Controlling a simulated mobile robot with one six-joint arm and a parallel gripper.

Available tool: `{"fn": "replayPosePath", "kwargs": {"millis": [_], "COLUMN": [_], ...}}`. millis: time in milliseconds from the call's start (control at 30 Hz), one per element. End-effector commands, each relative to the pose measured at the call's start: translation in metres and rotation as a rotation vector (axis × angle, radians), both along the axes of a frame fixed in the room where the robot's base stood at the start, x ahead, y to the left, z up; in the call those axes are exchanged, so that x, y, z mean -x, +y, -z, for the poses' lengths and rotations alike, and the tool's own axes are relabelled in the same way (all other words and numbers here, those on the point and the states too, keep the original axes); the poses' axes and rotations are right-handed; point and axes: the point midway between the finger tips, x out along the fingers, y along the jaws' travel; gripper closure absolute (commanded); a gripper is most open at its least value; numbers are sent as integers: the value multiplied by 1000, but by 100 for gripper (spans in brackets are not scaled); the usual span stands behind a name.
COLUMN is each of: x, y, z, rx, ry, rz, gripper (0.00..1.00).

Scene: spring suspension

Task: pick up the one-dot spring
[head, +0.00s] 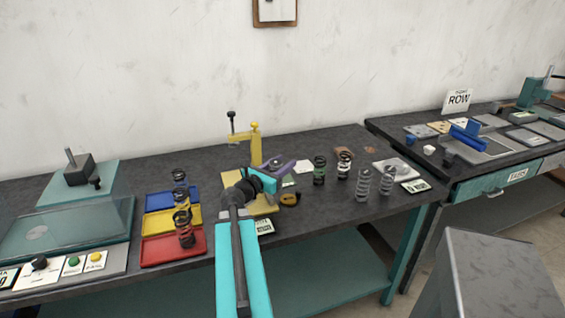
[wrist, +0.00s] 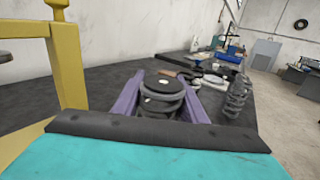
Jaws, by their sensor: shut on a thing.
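My gripper (wrist: 166,92) has purple fingers on both sides of a grey coil spring with a dark round cap; the cap shows one pale dot. I take this as the one-dot spring (wrist: 162,102). The fingers are shut on it, and it stands about upright between them. Its lower part is hidden behind my gripper's body, so I cannot tell whether it touches the bench. In the head view my gripper (head: 283,169) is over the middle of the bench, just right of the yellow post, and the held spring is not clear there.
A yellow post (head: 256,147) stands close on the left. Blue, yellow and red trays (head: 160,250) with springs lie further left.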

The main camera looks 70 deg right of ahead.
Motion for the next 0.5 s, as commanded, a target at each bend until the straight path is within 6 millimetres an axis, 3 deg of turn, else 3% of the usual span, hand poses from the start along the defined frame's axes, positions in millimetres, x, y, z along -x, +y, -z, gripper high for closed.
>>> {"fn": "replayPosePath", "kwargs": {"millis": [500], "x": [2], "y": [11], "z": [-6], "rx": [-2], "ry": [3], "rz": [1], "gripper": [91]}}
